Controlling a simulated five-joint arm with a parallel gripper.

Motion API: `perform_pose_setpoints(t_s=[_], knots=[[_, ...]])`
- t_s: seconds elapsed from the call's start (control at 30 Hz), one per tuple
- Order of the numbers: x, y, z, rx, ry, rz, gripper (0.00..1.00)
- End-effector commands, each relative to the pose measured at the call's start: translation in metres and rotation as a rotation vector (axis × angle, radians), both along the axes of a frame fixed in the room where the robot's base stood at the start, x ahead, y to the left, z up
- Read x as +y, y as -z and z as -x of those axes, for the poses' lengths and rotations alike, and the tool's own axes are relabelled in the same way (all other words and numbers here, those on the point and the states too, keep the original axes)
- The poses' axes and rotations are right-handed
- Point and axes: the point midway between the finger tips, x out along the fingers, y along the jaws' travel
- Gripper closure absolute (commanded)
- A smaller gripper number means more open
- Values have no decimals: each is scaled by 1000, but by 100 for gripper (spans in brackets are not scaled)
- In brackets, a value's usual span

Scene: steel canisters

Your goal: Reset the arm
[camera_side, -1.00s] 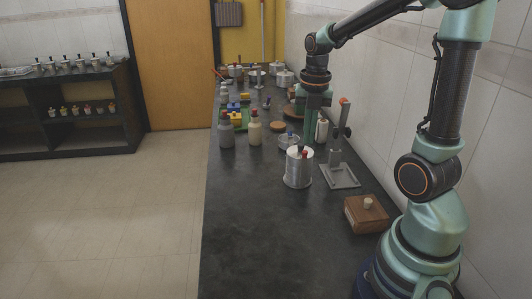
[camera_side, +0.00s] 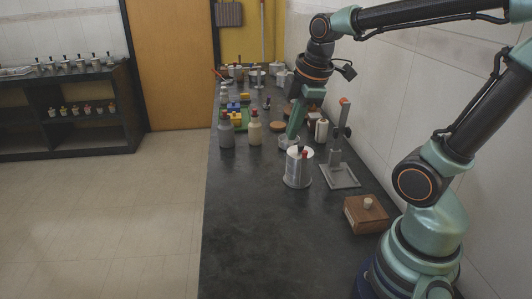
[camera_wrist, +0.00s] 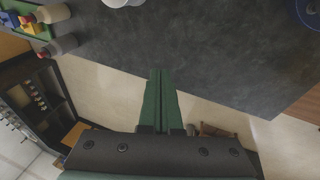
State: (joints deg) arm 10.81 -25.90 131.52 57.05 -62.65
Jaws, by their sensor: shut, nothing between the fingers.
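My gripper (camera_side: 293,134) is above the dark bench in the side view, with its green fingers pointing down and tilted slightly left. Its tips are just behind the steel canister (camera_side: 297,170) and overlap a small clear dish (camera_side: 288,142) there; I cannot tell whether they touch it. In the wrist view the two green fingers (camera_wrist: 160,74) lie together, shut, with nothing between them. The canister stands upright, with a red-topped thing at its top.
A grey stand (camera_side: 340,177) and a brown wooden box (camera_side: 366,214) are at right. Pale bottles (camera_side: 255,130) stand left of the gripper, and steel pots at the back. The bench front (camera_side: 260,250) is clear. The tiled wall is close on the right.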

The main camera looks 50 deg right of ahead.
Motion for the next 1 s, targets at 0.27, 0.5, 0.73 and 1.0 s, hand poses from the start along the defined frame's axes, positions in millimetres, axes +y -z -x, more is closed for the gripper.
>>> perform_pose_setpoints(t_s=[0.27, 0.5, 0.73, 1.0], knots=[[36, -6, 11, -137, 471, -202, 100], [55, -7, 18, -197, 753, -359, 100], [59, -6, 20, -206, 826, -402, 100], [58, -6, 20, -206, 826, -400, 100]])
